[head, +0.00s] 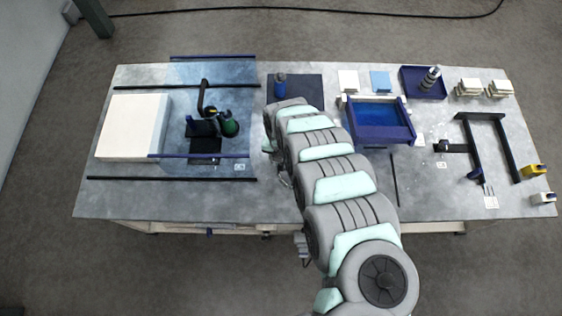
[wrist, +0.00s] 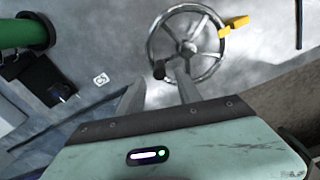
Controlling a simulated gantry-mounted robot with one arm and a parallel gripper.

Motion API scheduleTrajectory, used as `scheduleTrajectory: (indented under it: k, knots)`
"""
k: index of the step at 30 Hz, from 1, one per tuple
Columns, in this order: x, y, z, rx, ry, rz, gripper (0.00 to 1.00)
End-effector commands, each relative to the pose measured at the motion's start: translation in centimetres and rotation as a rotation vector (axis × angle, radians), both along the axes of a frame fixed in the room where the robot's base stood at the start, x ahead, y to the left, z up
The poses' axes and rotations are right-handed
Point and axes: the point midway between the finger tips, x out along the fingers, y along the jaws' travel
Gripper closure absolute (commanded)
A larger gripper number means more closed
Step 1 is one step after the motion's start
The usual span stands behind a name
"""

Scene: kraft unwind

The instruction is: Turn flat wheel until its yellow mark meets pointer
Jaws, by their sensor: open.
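The flat wheel (wrist: 190,46) is a grey metal ring with spokes and a hub, seen from above in the wrist view. A dark round knob (wrist: 158,73) sits at its lower left rim. Yellow pieces (wrist: 235,23) lie at the upper right rim; the inner one touches or overlaps the rim. I cannot tell which is the mark and which the pointer, or whether they line up. My gripper (wrist: 157,82) is open, its two fingers apart at the lower left of the wheel, near the knob. I cannot tell whether they touch it. In the head view my arm hides the wheel.
A green cylinder (wrist: 22,33) and a black block (wrist: 38,80) are left of the wheel. In the head view, a white block (head: 130,127) lies at left, a blue tray (head: 382,125) right of my arm, and a dark frame (head: 490,140) farther right.

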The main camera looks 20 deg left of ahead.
Motion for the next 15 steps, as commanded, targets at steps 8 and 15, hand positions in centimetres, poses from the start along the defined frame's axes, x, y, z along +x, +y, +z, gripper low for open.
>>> scheduleTrajectory:
  k: [8,15]
  knots:
    - [-0.1,-0.1,5.1,-0.003,0.002,0.002,0.59]
    - [0.0,0.0,5.7,-0.001,0.001,0.000,0.59]
